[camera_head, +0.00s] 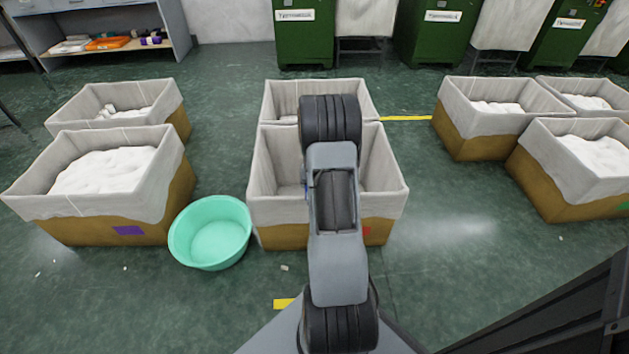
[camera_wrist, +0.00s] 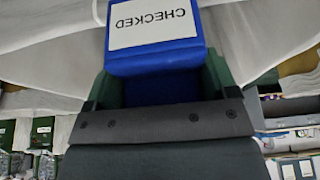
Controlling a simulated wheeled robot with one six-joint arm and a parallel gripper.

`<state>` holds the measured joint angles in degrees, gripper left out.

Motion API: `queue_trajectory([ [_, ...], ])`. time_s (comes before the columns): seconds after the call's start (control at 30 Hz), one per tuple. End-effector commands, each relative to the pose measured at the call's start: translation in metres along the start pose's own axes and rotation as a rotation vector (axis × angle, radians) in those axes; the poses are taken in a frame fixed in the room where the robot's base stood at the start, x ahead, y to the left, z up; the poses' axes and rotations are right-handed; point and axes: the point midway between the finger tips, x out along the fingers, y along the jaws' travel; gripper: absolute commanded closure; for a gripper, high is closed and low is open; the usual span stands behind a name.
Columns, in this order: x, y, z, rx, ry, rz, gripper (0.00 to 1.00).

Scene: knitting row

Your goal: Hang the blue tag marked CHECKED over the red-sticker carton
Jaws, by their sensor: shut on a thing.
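The red-sticker carton (camera_head: 275,213) stands in the middle of the head view, a brown box with a pale cloth liner folded over its rim. Its red sticker (camera_head: 367,231) shows on the front, right beside my arm. The inside looks mostly empty where it shows. The blue tag (camera_wrist: 165,58) fills the upper middle of the wrist view, with a white label reading CHECKED upside down. My gripper (camera_wrist: 160,88) is shut on the tag, a finger at each side. Pale cloth lies behind the tag there. In the head view my arm hides the gripper and tag.
A mint-green basin (camera_head: 210,232) stands on the floor left of the carton. A purple-sticker carton (camera_head: 100,208) is farther left, and another carton (camera_head: 270,98) stands right behind. More lined cartons (camera_head: 470,135) are at the right. Open floor lies between.

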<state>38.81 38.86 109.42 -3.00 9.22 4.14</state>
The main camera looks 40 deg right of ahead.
Motion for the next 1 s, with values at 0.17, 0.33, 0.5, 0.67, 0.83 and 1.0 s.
queue_trajectory([
  [0.17,0.015,0.000,0.006,0.000,0.000,0.000,0.44],
  [0.33,0.027,0.000,0.011,0.000,0.000,0.000,0.44],
  [0.5,0.037,0.000,0.015,0.000,0.000,0.000,0.44],
  [0.67,0.043,0.000,0.018,0.000,0.000,0.000,0.44],
  [0.83,0.050,0.000,0.021,0.000,-0.002,0.000,0.44],
  [1.0,0.053,0.000,0.024,0.000,-0.004,0.000,0.44],
])
